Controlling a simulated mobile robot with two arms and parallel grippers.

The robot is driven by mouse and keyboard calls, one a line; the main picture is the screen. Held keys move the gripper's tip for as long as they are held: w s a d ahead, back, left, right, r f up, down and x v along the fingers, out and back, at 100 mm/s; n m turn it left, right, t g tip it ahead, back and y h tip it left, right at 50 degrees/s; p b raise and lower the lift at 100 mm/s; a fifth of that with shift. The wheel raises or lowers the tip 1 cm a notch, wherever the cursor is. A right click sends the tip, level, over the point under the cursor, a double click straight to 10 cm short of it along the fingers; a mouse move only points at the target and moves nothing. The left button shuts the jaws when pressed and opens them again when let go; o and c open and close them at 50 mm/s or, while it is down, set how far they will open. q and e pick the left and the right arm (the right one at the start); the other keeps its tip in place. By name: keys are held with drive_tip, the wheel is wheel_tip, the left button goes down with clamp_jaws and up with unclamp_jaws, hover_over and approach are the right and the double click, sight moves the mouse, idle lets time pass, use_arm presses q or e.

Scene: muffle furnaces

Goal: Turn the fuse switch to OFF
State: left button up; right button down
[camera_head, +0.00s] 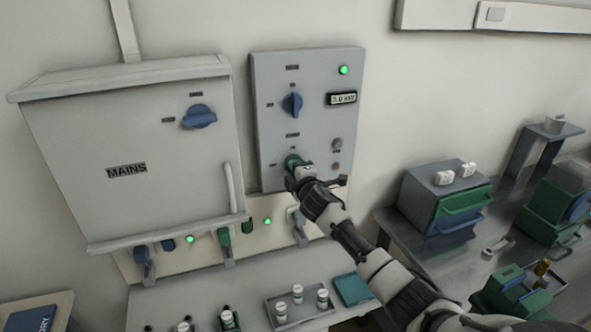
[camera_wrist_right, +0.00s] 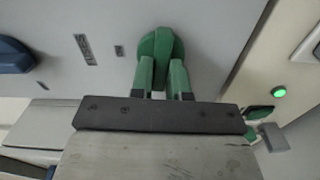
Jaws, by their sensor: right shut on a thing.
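A grey control panel (camera_head: 322,75) on the wall carries a blue rotary knob (camera_head: 292,104) and, lower down, a green rotary knob (camera_head: 291,160). My right gripper (camera_head: 296,172) is shut on the green knob. In the right wrist view the round green knob (camera_wrist_right: 161,42) sits between and just beyond the tips of my right gripper (camera_wrist_right: 163,72). The fingers hide part of the knob. The labels around it are too small to read, so I cannot tell which one is marked fuse. My left gripper is not in view.
A closed grey MAINS box (camera_head: 80,140) with a blue knob (camera_head: 199,116) hangs left of the panel. Below are levers and green lights (camera_head: 268,221). A tray (camera_head: 300,312) with small jars stands underneath. A drawer unit (camera_head: 445,195) stands on the right bench.

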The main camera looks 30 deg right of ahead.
drive_tip(key=shift+f+n, duration=0.1)
drive_tip(key=shift+n, duration=0.5)
drive_tip(key=c, duration=1.1)
unclamp_jaws()
drive_tip(key=shift+s, duration=0.1)
drive_tip(key=b+v, duration=0.1)
drive_tip(key=v, duration=0.9)
drive_tip(key=shift+s+b, duration=0.3)
drive_tip(key=shift+b, duration=0.1)
drive_tip(key=shift+a, duration=0.2)
